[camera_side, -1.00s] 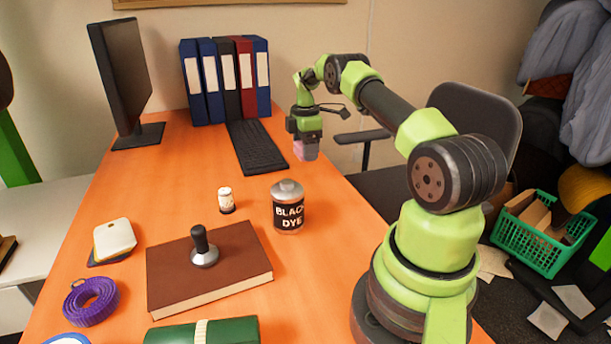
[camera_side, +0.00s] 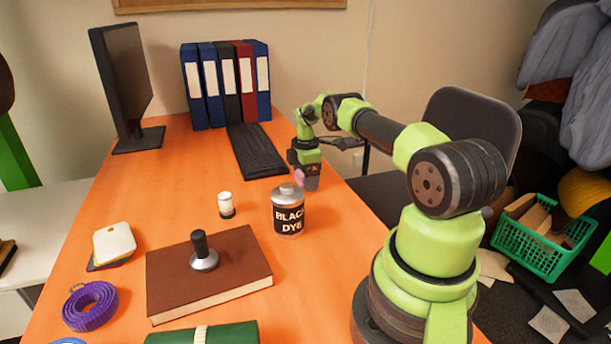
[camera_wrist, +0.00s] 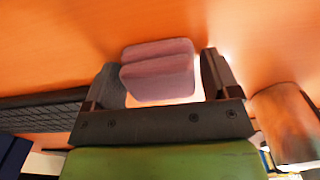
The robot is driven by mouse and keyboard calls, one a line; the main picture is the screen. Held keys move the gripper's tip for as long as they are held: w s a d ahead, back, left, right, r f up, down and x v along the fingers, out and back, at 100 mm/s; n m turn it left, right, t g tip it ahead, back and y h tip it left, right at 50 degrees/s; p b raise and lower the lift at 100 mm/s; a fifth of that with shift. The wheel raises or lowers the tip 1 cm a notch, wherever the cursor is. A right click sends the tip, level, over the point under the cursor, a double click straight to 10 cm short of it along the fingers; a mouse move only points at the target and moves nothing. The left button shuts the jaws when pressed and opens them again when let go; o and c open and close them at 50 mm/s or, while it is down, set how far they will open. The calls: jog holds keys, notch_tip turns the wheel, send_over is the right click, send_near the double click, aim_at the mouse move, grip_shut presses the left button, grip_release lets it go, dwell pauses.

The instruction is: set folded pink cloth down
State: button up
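The folded pink cloth (camera_wrist: 158,72) is a small pinkish block of two layers, between the two fingers of my gripper (camera_wrist: 165,78) in the wrist view. It lies against the left finger, and a narrow bright gap shows beside the right finger. Whether the fingers press on it is unclear. In the side view the cloth (camera_side: 300,178) is a small pink patch at the tip of my gripper (camera_side: 306,180), low over the orange table, behind the black dye can. Whether its underside touches the table is hidden.
The black dye can (camera_side: 288,214) stands just in front of my gripper in the side view. A keyboard (camera_side: 257,152) lies to its left, with several binders (camera_side: 228,85) behind. A small white bottle (camera_side: 226,204) and a brown book (camera_side: 210,275) are nearer. Bare table (camera_side: 180,180) lies left.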

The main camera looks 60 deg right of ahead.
jog(key=shift+o, duration=0.7)
notch_tip(320, 180, up, 12)
jog(key=w+a+r+m+t, duration=0.1)
jog(key=a+r+m+t, duration=0.3)
jog(key=a+r, duration=1.4)
jog(key=s+a+r+m+t, duration=0.1)
jog(key=s+a+r+m, duration=0.3)
jog(key=s+a, duration=0.45)
jog(key=s+a+f+m+t+y, duration=0.2)
jog(key=s+a+m, duration=0.3)
jog(key=s+a, duration=0.3)
jog(key=shift+s+f, duration=0.6)
jog(key=shift+s, duration=0.4)
